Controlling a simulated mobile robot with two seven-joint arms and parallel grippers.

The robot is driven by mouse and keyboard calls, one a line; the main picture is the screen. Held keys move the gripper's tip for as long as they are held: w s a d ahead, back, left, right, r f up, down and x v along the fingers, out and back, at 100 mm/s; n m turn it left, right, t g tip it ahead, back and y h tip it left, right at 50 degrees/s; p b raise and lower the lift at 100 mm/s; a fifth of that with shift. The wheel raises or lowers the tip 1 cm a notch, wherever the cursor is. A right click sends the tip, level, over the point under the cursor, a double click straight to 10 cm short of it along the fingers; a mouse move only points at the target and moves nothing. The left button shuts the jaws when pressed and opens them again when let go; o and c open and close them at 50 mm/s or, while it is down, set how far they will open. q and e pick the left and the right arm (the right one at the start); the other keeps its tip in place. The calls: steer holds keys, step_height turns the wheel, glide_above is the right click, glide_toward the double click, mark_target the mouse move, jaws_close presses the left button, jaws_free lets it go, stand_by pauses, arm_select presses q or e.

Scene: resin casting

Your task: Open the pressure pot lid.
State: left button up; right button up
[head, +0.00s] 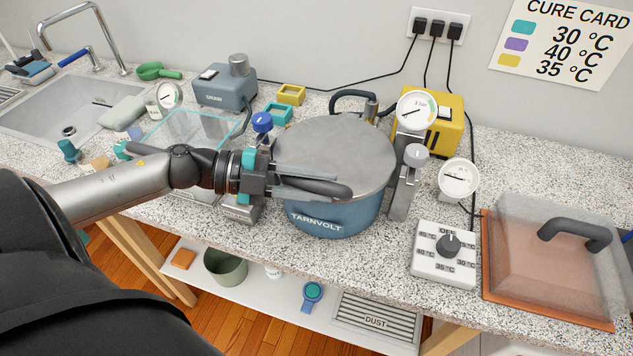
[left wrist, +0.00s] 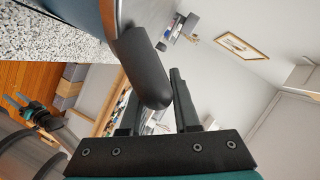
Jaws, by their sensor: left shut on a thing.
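The pressure pot (head: 325,217) is blue, marked TARNVOLT, and stands on the counter. Its round grey lid (head: 340,145) covers the top; I see no clear gap at the rim. My left gripper (head: 318,184) reaches in from the left and is shut on the black lid handle (head: 340,188) at the front. In the left wrist view the rounded handle (left wrist: 146,70) shows by the two fingers (left wrist: 176,98). A blue knob (head: 262,122) is left of the lid and a grey knob (head: 416,154) is right of it. My right gripper is not in view.
A pressure gauge (head: 417,110) stands behind the lid's right side, before a yellow box (head: 442,133). A dial controller (head: 445,258) and a clear-covered hotplate (head: 550,250) are right. A clear tank (head: 190,125) and blue-grey pump (head: 224,88) are left, near the sink (head: 60,90).

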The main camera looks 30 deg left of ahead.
arm_select(q)
jaws_close()
stand_by(0.9)
